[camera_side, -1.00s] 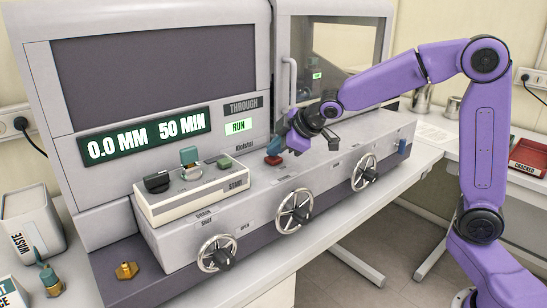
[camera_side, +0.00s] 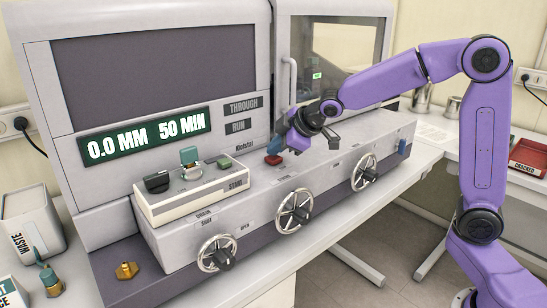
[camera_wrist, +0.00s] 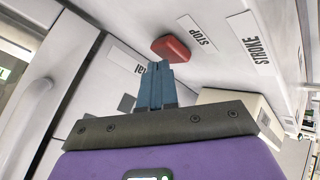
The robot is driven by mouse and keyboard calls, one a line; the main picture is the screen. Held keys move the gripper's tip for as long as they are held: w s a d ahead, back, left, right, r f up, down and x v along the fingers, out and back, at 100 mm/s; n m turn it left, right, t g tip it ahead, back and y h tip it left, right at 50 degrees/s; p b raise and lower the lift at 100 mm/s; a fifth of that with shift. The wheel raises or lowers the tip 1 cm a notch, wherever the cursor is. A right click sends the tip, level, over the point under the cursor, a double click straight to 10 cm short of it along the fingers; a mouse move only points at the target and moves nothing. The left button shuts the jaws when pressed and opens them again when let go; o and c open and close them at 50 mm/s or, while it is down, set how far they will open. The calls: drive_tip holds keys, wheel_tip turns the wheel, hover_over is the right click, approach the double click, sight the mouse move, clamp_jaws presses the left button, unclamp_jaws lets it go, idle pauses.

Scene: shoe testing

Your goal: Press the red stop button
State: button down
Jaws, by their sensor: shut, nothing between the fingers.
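The red stop button (camera_side: 273,160) sits on the sloped top of the grey machine's front ledge, right of the START panel. It also shows in the wrist view (camera_wrist: 171,48), beside a STOP label (camera_wrist: 197,35). My gripper (camera_side: 276,147) is shut and empty, its blue fingertips just above the button in the side view. In the wrist view the closed fingers (camera_wrist: 158,67) end right at the button's near edge. I cannot tell whether they touch it. The RUN indicator (camera_side: 238,126) is dark.
A control box (camera_side: 190,190) with a black switch, a teal-capped knob and a green button stands left on the ledge. Several handwheels (camera_side: 295,210) line the ledge's front. The display (camera_side: 147,136) reads 0.0 MM 50 MIN. A glass door with a handle (camera_side: 291,85) rises behind my gripper.

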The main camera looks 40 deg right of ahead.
sight(276, 158)
drive_tip(key=shift+r, duration=0.55)
drive_tip(key=shift+r, duration=2.5)
drive_tip(key=s+a+f+g, duration=0.1)
drive_tip(key=s, duration=0.2)
drive_tip(key=s+a+f, duration=0.2)
drive_tip(key=s, duration=0.2)
drive_tip(key=s+a+f+g, duration=0.1)
drive_tip(key=s, duration=0.2)
drive_tip(key=shift+s+a+f+g+y, duration=0.2)
drive_tip(key=shift+g+y, duration=0.1)
drive_tip(key=shift+y, duration=0.1)
drive_tip(key=s+d+f+g, duration=0.1)
drive_tip(key=s+f+g, duration=0.1)
drive_tip(key=s, duration=0.7)
drive_tip(key=s+d+f+g+h, duration=0.1)
drive_tip(key=s+f, duration=0.3)
drive_tip(key=s, duration=0.5)
drive_tip(key=s+d+f+n+g+h, duration=0.1)
drive_tip(key=s+d+f+g, duration=0.2)
drive_tip(key=s, duration=0.6)
drive_tip(key=shift+s+f, duration=0.3)
drive_tip(key=shift+s, duration=0.1)
